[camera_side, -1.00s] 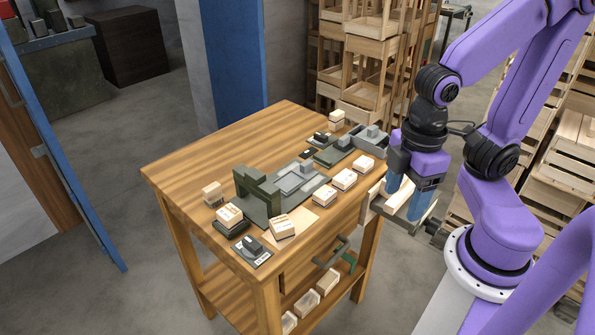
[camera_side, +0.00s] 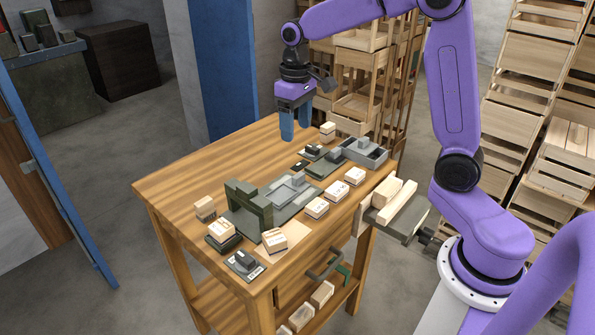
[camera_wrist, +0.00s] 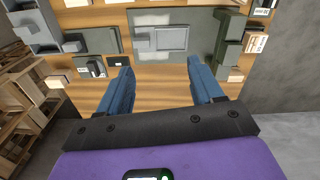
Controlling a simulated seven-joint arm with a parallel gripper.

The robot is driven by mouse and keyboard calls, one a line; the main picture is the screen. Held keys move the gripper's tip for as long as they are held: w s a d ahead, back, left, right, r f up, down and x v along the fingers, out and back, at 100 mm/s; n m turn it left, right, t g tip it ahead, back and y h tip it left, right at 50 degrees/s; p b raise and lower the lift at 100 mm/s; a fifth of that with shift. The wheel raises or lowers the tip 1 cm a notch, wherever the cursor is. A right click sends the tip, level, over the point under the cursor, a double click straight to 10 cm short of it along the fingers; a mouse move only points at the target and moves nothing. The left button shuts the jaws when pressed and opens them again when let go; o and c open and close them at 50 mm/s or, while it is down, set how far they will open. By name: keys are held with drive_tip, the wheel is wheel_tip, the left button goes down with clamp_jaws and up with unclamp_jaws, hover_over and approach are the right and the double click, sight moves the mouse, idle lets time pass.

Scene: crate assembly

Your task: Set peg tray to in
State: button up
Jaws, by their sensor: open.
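My gripper (camera_side: 296,128) is open and empty, with blue fingers pointing down above the table's far side. In the wrist view my gripper (camera_wrist: 160,70) has bare tabletop between its fingers. No part is clearly marked as the peg tray. A grey open-topped tray (camera_side: 378,157) with a grey block in it stands at the table's right end; it also shows in the wrist view (camera_wrist: 33,28). Beside it is a dark green plate (camera_side: 327,168). A small dark unit with a raised block (camera_side: 312,152) lies nearest my gripper and shows in the wrist view (camera_wrist: 91,68).
A green bracket (camera_side: 248,203) and a light grey plate (camera_side: 293,190) stand mid-table. Several pale labelled blocks surround them. A dark unit with a knob (camera_side: 243,260) lies at the front left corner. Wooden pieces rest on a grey holder (camera_side: 398,220) off the right edge. The table's back left is clear.

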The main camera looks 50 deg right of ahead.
drive_tip(key=m, duration=0.2)
hover_over(298, 175)
wheel_tip(298, 175, down, 18)
drive_tip(key=shift+w+r, duration=0.1)
drive_tip(key=shift+r, duration=0.1)
idle(0.4)
